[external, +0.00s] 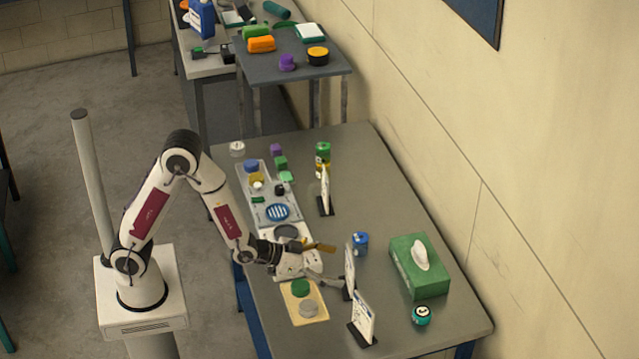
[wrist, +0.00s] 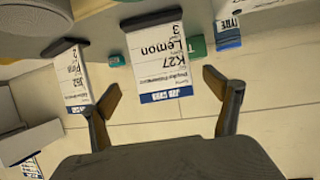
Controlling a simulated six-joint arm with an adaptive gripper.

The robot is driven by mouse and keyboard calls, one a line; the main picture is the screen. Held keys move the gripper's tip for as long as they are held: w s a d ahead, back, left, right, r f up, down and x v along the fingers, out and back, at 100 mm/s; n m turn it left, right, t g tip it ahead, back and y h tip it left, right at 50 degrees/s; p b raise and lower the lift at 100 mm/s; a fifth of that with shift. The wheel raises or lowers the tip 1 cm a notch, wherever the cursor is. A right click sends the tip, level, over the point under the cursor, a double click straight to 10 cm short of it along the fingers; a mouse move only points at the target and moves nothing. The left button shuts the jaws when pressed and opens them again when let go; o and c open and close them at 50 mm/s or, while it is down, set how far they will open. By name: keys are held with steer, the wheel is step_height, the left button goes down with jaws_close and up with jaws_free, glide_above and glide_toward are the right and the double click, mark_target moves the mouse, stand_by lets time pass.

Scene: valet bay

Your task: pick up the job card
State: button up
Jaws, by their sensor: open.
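A white job card (wrist: 160,58) with a blue "JOB CARD" band stands in a dark holder, centred between my fingertips in the wrist view, where it shows upside down. It reads "K27", "Lemon" and "3". In the external view this card (external: 349,268) stands edge-on just right of my gripper (external: 330,265). My gripper (wrist: 161,88) is open and empty, one finger to each side of the card; I cannot tell if the tips reach it. A second white card (wrist: 72,82) in a dark holder stands at left, and in the external view (external: 364,318) nearer the front.
A third standing card (external: 325,190) is farther back. A blue can (external: 361,243), green tissue box (external: 418,270) and teal jar (external: 421,315) stand to the right. A beige tray (external: 304,314) with round items lies near my gripper. The table (external: 375,180) is clear at back right.

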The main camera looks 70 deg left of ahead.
mark_target(348, 269)
stand_by(0.3)
steer(key=shift+f+x, duration=0.25)
steer(key=shift+x, duration=2.2)
steer(key=shift+a, duration=0.15)
steer(key=c, duration=1.2)
